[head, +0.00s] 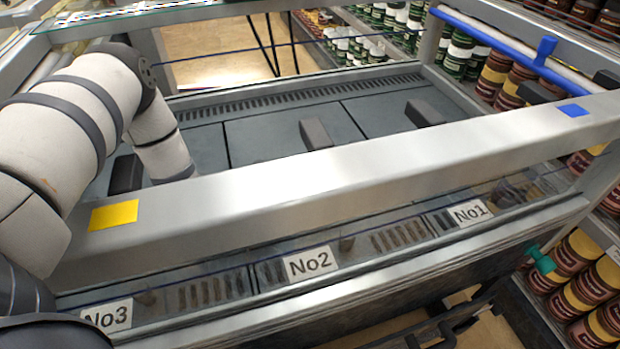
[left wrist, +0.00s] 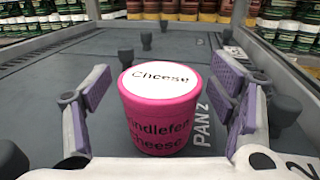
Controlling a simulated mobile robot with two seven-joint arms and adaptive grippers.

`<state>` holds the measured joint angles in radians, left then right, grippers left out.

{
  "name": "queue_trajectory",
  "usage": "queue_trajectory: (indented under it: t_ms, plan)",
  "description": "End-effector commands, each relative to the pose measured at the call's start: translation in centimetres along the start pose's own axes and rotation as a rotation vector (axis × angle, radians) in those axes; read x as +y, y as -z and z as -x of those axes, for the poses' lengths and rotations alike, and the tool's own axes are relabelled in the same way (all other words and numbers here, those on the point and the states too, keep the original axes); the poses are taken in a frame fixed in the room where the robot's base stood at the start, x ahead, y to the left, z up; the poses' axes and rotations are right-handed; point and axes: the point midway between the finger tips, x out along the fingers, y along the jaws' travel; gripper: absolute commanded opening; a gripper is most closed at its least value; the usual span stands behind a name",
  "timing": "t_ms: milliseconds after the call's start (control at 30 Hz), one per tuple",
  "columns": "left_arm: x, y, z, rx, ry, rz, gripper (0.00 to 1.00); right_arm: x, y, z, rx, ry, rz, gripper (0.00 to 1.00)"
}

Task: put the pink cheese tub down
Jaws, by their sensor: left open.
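The pink cheese tub (left wrist: 158,118) has a white lid marked "Cheese" and stands upright on a dark grey panel (left wrist: 60,75) in the left wrist view. My left gripper (left wrist: 160,100) is open, with one purple-padded finger on each side of the tub. A gap shows between the tub and each finger. In the head view my left arm reaches down behind the metal front beam, and that beam hides the gripper and the tub. My right gripper is in neither view.
The metal beam (head: 340,175) crosses in front of the dark panels (head: 270,130), which carry black knob-like blocks (head: 315,133). Labels No1, No2 and No3 mark the front edge. Shelves of jars (head: 505,75) stand at the right and back. Much of the panel around the tub is clear.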

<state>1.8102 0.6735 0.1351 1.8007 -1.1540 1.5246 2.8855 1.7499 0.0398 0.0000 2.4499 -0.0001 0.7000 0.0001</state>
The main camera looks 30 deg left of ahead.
Motion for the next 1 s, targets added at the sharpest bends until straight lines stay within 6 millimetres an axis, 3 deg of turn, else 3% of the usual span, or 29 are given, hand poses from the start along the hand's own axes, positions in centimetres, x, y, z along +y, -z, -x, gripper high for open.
queue_trajectory:
  t_ms: [67, 400, 500, 667, 1000]
  plan:
    - [0.1, -0.7, 0.3, -0.004, -0.001, -0.003, 0.77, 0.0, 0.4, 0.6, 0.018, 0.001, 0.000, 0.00]
    - [0.1, -0.7, 9.1, -0.004, -0.003, -0.003, 0.77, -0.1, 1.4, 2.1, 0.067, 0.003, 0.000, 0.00]
    - [0.1, -0.5, 10.8, -0.003, -0.002, -0.002, 0.77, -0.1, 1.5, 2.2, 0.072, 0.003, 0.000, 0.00]
    - [0.0, -0.4, 12.0, -0.001, 0.000, -0.001, 0.77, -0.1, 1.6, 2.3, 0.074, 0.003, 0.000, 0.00]
    - [0.0, -0.4, 12.0, -0.001, 0.000, 0.000, 0.77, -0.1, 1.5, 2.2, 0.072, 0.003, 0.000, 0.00]
